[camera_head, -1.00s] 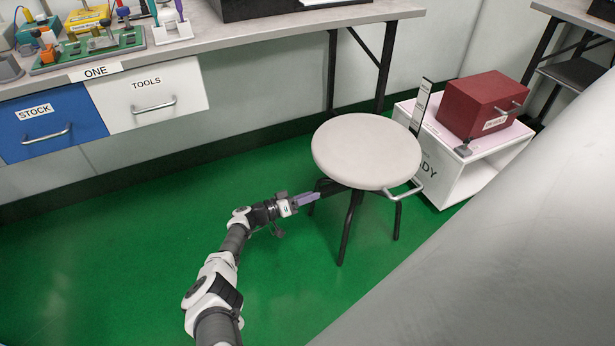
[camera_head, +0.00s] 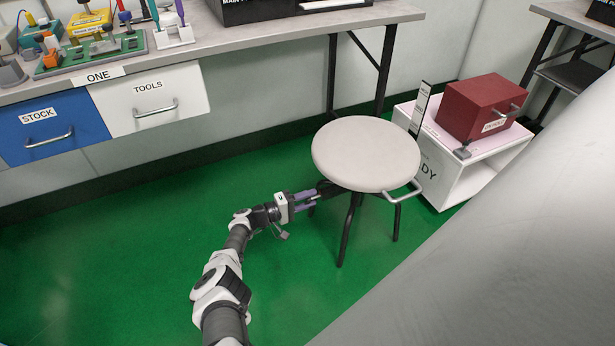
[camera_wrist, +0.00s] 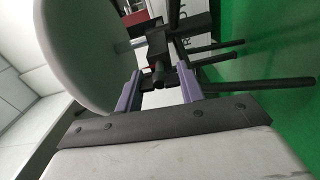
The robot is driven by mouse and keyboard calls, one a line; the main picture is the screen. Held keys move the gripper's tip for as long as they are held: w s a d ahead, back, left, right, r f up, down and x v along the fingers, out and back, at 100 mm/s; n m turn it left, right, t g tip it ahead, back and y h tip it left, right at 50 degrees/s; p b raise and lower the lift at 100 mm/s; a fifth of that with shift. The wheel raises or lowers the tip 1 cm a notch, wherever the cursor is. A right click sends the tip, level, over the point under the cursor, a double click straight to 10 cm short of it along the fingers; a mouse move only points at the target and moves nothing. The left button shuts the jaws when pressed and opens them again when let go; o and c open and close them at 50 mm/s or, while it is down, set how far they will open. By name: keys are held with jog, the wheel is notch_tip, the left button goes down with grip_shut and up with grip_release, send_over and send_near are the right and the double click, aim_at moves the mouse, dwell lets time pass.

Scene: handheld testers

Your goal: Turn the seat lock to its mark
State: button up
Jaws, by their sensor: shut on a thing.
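The round grey stool seat (camera_head: 366,154) stands on dark legs over the green floor, and its underside edge shows in the wrist view (camera_wrist: 75,45). My gripper (camera_head: 314,197) reaches in from the left just below the seat. In the wrist view its two purple fingers (camera_wrist: 159,88) are on either side of a dark lock piece (camera_wrist: 157,70) under the seat, shut on it. In the head view the lock is mostly hidden by the seat and fingers. I cannot make out the lock's mark in either view.
A metal handle (camera_head: 401,194) sticks out at the seat's right front. A white cart (camera_head: 457,180) with a red box (camera_head: 482,107) stands to the right. The bench with a blue drawer (camera_head: 50,125) is behind. The green floor left of the stool is clear.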

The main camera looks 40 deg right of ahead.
jog(key=shift+n, duration=0.4)
jog(key=o, duration=1)
jog(key=p+v, duration=0.1)
jog(key=v, duration=1.3)
jog(key=shift+p, duration=0.3)
jog(key=shift+s+d+f, duration=0.1)
jog(key=shift+s, duration=0.05)
